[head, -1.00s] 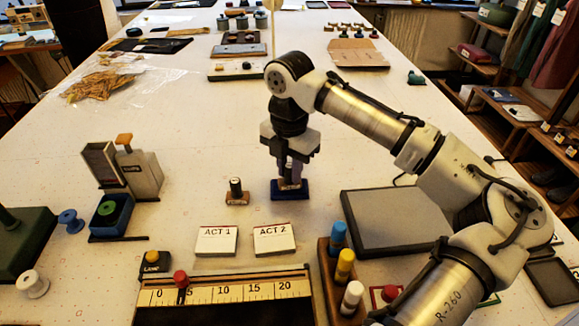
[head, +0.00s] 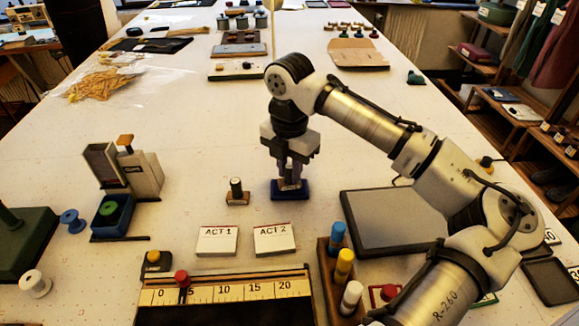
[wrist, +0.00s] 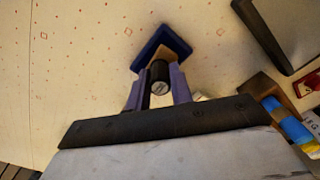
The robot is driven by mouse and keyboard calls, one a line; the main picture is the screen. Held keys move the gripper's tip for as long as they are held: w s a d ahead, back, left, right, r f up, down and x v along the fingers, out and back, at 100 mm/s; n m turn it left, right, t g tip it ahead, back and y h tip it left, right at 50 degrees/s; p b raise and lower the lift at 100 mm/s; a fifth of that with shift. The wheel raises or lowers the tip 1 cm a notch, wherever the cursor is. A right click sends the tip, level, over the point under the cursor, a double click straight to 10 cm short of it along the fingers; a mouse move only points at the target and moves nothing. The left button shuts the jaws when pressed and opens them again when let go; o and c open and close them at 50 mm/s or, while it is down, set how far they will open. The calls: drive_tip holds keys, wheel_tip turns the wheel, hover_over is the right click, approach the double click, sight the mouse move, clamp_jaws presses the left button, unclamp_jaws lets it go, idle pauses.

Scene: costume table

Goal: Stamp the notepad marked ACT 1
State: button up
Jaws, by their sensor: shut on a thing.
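The ACT 1 notepad (head: 217,240) lies on the white table, left of the ACT 2 notepad (head: 274,239). My gripper (head: 290,176) is behind the ACT 2 notepad and points down. It is shut on a stamp with a dark round handle, seen in the wrist view (wrist: 159,72). The stamp's base is at the blue ink pad (head: 290,194); the pad also shows in the wrist view (wrist: 150,50). I cannot tell if the stamp touches the pad. A second dark-handled stamp (head: 236,191) stands upright left of the pad.
A ruler board (head: 225,294) lies in front of the notepads. A wooden rack with blue, yellow and white capped bottles (head: 327,290) stands right of it. A dark grey tray (head: 395,220) lies right of the pad. The table between stamps and notepads is clear.

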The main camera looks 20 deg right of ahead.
idle(0.5)
wheel_tip(320, 180, up, 7)
drive_tip(key=p, duration=0.6)
drive_tip(key=shift+p, duration=0.3)
drive_tip(key=shift+f, duration=0.1)
